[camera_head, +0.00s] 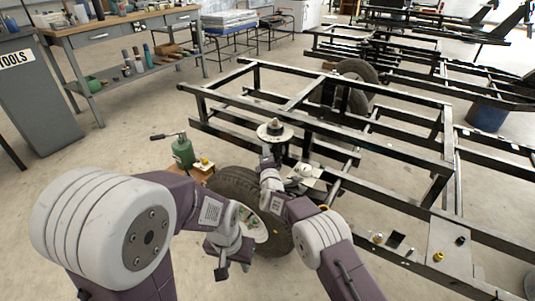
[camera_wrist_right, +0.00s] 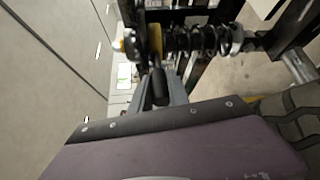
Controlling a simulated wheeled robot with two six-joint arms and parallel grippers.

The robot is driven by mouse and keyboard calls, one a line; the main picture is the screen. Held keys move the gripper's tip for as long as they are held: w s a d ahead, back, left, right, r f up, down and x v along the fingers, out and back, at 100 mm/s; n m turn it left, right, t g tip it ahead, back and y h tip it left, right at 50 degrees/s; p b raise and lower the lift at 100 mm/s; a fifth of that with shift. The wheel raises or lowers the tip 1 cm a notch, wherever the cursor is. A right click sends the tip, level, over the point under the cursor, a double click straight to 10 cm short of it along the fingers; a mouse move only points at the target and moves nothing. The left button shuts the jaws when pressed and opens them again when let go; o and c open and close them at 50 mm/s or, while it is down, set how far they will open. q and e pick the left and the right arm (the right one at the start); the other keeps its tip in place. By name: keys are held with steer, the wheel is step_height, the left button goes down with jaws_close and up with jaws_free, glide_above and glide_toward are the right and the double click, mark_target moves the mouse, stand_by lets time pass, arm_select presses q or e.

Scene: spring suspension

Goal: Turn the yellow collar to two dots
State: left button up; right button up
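In the right wrist view a black coil spring (camera_wrist_right: 205,40) lies across the top, with a yellow collar (camera_wrist_right: 155,40) at its left end. No dots can be made out on the collar. A dark rod-like handle (camera_wrist_right: 160,86) extends from beside the collar down between the grey fingers of my right gripper (camera_wrist_right: 160,92). I cannot tell whether they press on it. In the head view my right gripper (camera_head: 267,162) is just below the round silver top plate (camera_head: 275,134) of the suspension. My left gripper (camera_head: 222,270) hangs low beside the wheel; its finger gap is unclear.
A black tube frame (camera_head: 330,125) surrounds the suspension behind and to the right. Open floor lies farther left.

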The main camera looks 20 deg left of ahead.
steer(key=shift+o, duration=1.4)
steer(key=shift+s+d+r+p, duration=0.15)
steer(key=shift+s+p, duration=0.15)
steer(key=shift+p, duration=0.15)
steer(key=b+v, duration=0.1)
steer(key=v, duration=0.1)
steer(key=b+v, duration=0.1)
steer(key=v, duration=0.2)
steer(key=f+b+v, duration=0.1)
steer(key=v, duration=0.1)
steer(key=shift+s, duration=0.3)
steer(key=shift+s+d+r+b, duration=0.1)
steer(key=shift+s+r+b, duration=0.1)
steer(key=shift+b, duration=0.2)
steer(key=shift+s+d+r, duration=0.1)
steer(key=shift+s+r, duration=0.05)
